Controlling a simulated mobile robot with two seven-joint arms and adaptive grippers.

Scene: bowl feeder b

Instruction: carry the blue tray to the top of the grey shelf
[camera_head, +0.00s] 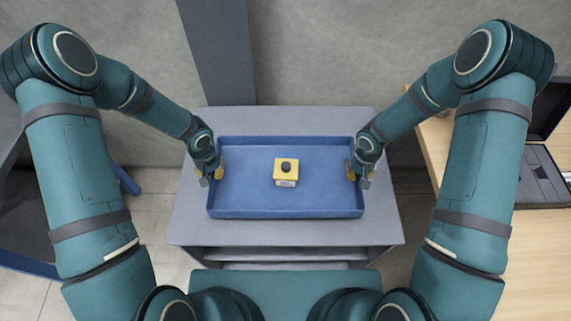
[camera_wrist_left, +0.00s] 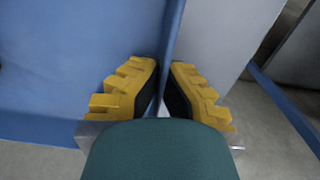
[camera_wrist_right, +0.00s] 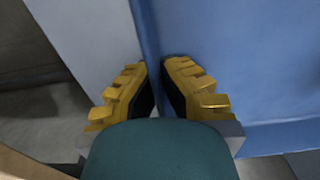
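The blue tray (camera_head: 285,205) is level over the grey shelf's top (camera_head: 190,228), within its outline. I cannot tell whether it rests on the shelf or is slightly above it. My left gripper (camera_head: 209,176) is at the tray's left wall, with one yellow finger inside and one outside; the left wrist view shows its fingers (camera_wrist_left: 164,80) close against the wall. My right gripper (camera_head: 360,176) is on the right wall in the same way, its fingers (camera_wrist_right: 154,80) close on both sides. A yellow box with a black button (camera_head: 286,172) stands inside the tray.
A wooden table (camera_head: 535,240) with a dark open case (camera_head: 540,175) stands at the right. A dark structure with a blue edge (camera_head: 30,265) stands at the left. A grey post (camera_head: 218,50) rises behind the shelf against the wall.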

